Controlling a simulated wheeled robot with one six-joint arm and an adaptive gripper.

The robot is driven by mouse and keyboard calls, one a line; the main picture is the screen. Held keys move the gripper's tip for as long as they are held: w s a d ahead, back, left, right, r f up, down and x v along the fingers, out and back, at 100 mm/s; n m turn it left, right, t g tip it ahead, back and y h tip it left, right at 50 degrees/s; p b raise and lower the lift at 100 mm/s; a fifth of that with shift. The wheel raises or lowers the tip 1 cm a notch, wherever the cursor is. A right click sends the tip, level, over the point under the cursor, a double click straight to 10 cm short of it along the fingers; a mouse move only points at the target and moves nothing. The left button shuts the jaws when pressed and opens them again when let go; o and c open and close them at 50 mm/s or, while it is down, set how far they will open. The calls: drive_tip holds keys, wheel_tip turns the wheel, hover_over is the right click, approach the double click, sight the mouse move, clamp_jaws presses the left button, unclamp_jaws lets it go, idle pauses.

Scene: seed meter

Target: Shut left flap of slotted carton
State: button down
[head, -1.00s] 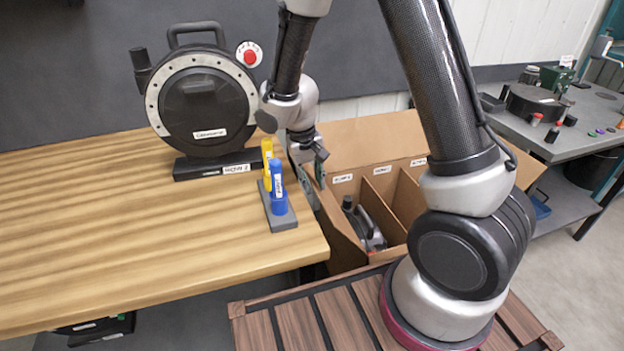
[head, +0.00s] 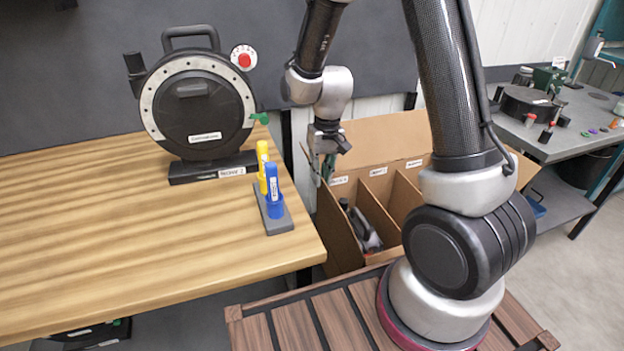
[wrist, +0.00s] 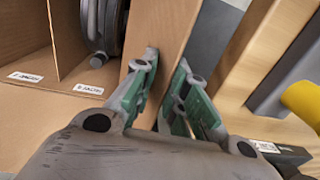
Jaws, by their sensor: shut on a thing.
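The open slotted carton (head: 338,238) stands right of the workbench, with dividers and labels inside. Its left flap (head: 312,172) shows as a thin, nearly upright strip at the carton's left side, partly hidden by my gripper (head: 323,166). In the wrist view, the green-padded fingers of my gripper (wrist: 168,95) lie on either side of the flap's brown cardboard (wrist: 172,45), shut on it. The carton's back flap (head: 385,135) stands open, and its right flap (head: 523,168) leans outward.
A dark device (head: 362,228) lies in the left compartment. On the workbench (head: 120,250) are the round black seed meter (head: 205,110) and a grey holder (head: 272,220) with yellow (head: 262,165) and blue (head: 274,195) pieces, close to my gripper. Another bench (head: 580,135) stands at right.

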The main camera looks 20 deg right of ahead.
drive_tip(key=d+y, duration=0.1)
drive_tip(key=d, duration=0.6)
drive_tip(key=y, duration=1.2)
hover_over(383, 209)
drive_tip(key=a, duration=0.1)
wheel_tip(383, 209, down, 9)
wheel_tip(383, 209, down, 8)
drive_tip(key=d, duration=0.1)
drive_tip(key=shift+d+f, duration=0.2)
drive_tip(key=shift+f, duration=0.05)
drive_tip(key=c, duration=1.7)
unclamp_jaws()
drive_tip(key=shift+a, duration=0.1)
drive_tip(key=v, duration=0.8)
drive_tip(key=shift+w, duration=0.15)
